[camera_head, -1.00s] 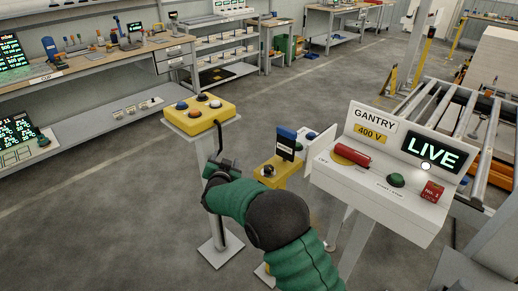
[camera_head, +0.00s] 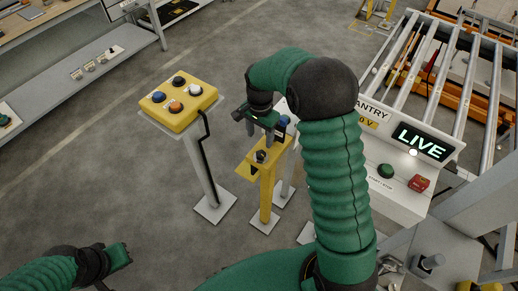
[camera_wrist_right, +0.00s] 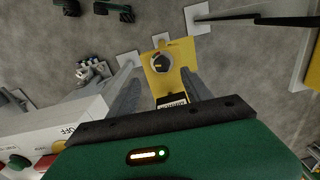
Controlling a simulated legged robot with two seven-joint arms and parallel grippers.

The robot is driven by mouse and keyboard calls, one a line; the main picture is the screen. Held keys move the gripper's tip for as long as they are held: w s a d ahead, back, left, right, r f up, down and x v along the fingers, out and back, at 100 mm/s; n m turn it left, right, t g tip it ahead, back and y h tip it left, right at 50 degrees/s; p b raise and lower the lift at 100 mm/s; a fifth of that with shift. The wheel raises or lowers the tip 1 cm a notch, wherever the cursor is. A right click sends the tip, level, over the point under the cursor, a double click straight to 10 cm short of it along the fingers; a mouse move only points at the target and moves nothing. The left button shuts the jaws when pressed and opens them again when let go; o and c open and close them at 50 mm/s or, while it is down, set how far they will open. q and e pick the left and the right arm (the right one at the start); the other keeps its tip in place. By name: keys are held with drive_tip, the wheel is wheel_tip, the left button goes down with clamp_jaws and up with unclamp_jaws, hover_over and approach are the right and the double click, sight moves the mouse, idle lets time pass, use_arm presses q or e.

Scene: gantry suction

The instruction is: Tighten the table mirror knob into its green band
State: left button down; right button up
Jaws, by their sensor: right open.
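The black knob (camera_head: 261,156) stands on top of a narrow yellow stand (camera_head: 266,188) in the head view. In the right wrist view the knob (camera_wrist_right: 161,63) sits in a pale round dial on the yellow plate (camera_wrist_right: 183,57); I cannot make out the green band. My right gripper (camera_head: 260,134) is open and empty, just above the knob, fingers pointing down. In the wrist view its two grey fingers lie either side of the line to the knob, apart from it. My left gripper (camera_head: 122,257) is low at the left, far from the knob; its jaw opening is unclear.
A yellow button box (camera_head: 180,103) on a post stands left of the knob stand. The white gantry console (camera_head: 400,195) with a LIVE display (camera_head: 420,141) is close on the right, partly behind my right arm. Open floor lies in front and left.

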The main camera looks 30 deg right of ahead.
sight(261, 153)
drive_tip(key=f, duration=0.3)
drive_tip(key=d+f, duration=0.1)
drive_tip(key=f, duration=0.6)
drive_tip(key=shift+w+d+f+p, duration=0.1)
drive_tip(key=shift+w+d+p, duration=0.15)
drive_tip(key=shift+w+p, duration=0.1)
drive_tip(key=shift+s+a+f, duration=0.1)
drive_tip(key=shift+f, duration=0.15)
drive_tip(key=shift+a, duration=0.4)
drive_tip(key=shift+c, duration=1)
drive_tip(key=shift+d, duration=0.25)
drive_tip(key=c, duration=0.7)
drive_tip(key=shift+c, duration=1.2)
clamp_jaws()
use_arm(q)
drive_tip(key=shift+w+d+r, duration=0.3)
drive_tip(key=shift+w+d, duration=0.05)
drive_tip(key=shift+d, duration=0.05)
